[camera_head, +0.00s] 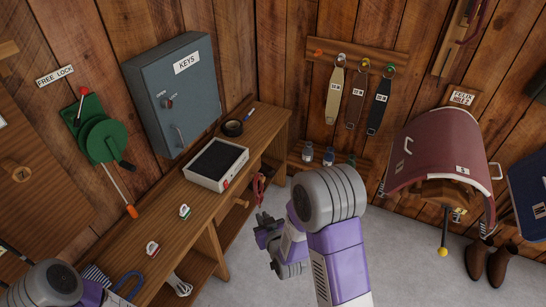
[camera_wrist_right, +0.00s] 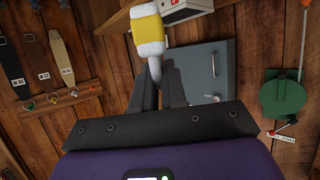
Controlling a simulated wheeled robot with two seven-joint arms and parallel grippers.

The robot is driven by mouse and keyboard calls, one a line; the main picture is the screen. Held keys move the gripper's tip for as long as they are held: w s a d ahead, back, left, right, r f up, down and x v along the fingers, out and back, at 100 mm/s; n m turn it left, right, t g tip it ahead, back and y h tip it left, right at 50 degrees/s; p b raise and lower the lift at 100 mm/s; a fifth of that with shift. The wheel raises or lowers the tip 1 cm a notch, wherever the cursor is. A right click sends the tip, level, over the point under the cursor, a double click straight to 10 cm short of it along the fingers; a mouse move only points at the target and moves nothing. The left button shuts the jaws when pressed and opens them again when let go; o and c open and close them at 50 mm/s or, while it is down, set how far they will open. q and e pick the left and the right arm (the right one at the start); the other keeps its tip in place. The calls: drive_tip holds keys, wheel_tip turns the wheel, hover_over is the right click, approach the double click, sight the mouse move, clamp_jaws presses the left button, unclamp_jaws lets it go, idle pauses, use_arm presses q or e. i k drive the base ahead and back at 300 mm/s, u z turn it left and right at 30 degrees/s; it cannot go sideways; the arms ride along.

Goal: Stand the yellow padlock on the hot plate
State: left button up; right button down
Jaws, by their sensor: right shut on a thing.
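The yellow padlock (camera_wrist_right: 148,30), a white body with a yellow band, is in my right gripper (camera_wrist_right: 157,75). The jaws are shut on its pale shackle, and the body sticks out past the fingertips. In the head view my right gripper (camera_head: 270,238) is in front of the bench's edge, lower and to the right of the hot plate; the padlock cannot be made out there. The hot plate (camera_head: 217,163), a white box with a dark top, sits on the bench, its top bare. Its white side shows in the wrist view (camera_wrist_right: 185,10).
The wooden bench (camera_head: 165,215) carries a green-marked padlock (camera_head: 184,211), a red-marked one (camera_head: 152,248) and a black tape roll (camera_head: 232,128). A grey key cabinet (camera_head: 175,90) hangs behind the hot plate. A red looped item (camera_head: 259,188) hangs at the bench's front edge.

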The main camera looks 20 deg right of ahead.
sight(215, 164)
drive_tip(key=z, duration=0.85)
drive_tip(key=i, duration=1.4)
drive_tip(key=u, duration=2.1)
